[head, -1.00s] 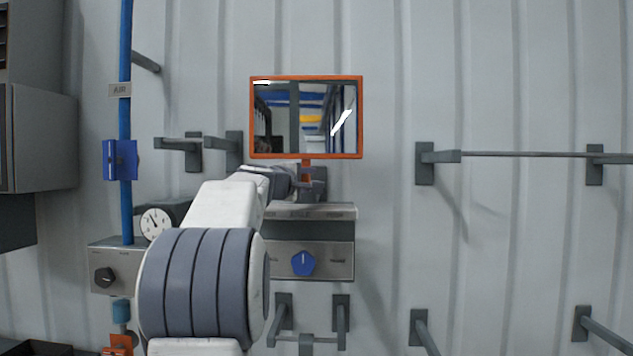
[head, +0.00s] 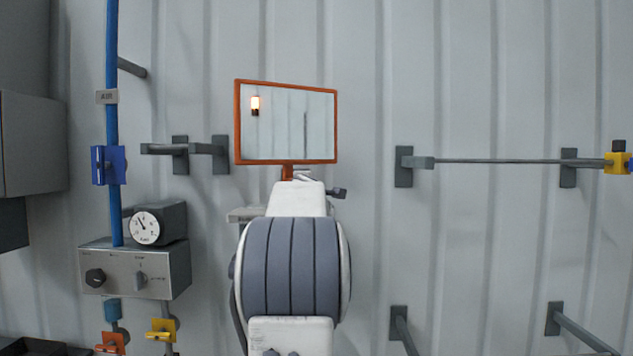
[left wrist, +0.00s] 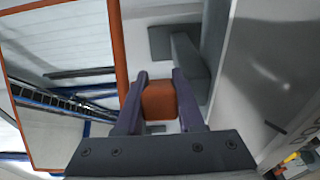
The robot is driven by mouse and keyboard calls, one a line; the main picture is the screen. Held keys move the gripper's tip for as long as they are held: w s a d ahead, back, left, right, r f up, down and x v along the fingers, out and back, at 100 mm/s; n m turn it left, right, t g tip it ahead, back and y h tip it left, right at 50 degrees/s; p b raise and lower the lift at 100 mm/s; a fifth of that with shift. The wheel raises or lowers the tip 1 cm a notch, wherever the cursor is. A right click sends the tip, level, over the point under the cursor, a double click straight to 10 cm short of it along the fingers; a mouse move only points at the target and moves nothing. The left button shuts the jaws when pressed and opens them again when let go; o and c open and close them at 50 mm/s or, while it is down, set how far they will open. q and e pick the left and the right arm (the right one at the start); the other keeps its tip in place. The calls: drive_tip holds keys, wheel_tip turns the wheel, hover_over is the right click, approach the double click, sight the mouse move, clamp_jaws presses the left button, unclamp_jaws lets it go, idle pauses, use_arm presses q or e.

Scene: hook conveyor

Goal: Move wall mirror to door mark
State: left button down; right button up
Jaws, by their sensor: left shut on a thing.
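The wall mirror (head: 287,123) is a rectangular glass in an orange frame with a short orange stem below it. In the head view it is in front of the ribbed wall, turned so its left edge looks taller than its right. In the left wrist view, the glass (left wrist: 75,120) and frame are at the left. My left gripper (left wrist: 158,85) is shut on the mirror's orange stem block, one dark finger on each side. In the head view my left arm hides most of this gripper. My right gripper is out of view. I see no door mark that I can identify.
A blue pipe (head: 113,60), a gauge (head: 146,228) and a control box (head: 135,270) are on the left. Grey wall brackets (head: 180,155) stick out left of the mirror. A thin rod (head: 495,161) runs along the wall at right. Bare wall shows above the mirror.

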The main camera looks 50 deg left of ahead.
use_arm(q)
drive_tip(key=shift+f, duration=0.1)
drive_tip(key=c, duration=0.5)
unclamp_jaws()
drive_tip(key=b+v, duration=0.1)
drive_tip(key=v, duration=0.9)
drive_tip(key=shift+d+b, duration=0.2)
drive_tip(key=shift+b, duration=0.2)
